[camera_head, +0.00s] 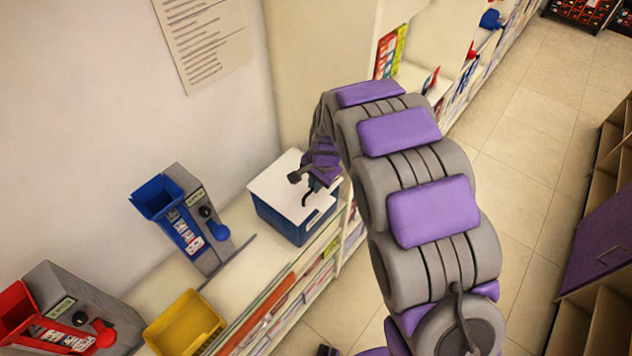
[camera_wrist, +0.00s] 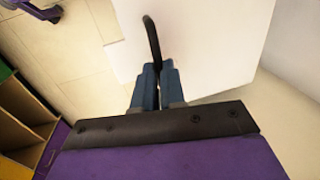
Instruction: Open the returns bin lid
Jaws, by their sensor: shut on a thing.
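The returns bin appears to be the blue box (camera_head: 272,220) on the counter in the head view, with a white lid (camera_head: 280,186) over its top. The lid looks down on the box. My gripper (camera_head: 311,188) is at the lid's right side, partly hidden by my arm. In the wrist view, the blue-grey fingers of my gripper (camera_wrist: 158,78) are shut on a thin black curved handle (camera_wrist: 152,38). The white lid (camera_wrist: 215,40) fills the upper middle behind it. The exact grip on the handle is partly hidden by the fingers.
A wall rises behind. Shelves (camera_head: 465,75) run to the back. The tiled floor (camera_head: 525,120) is clear at right, beside wooden shelving (camera_head: 610,300).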

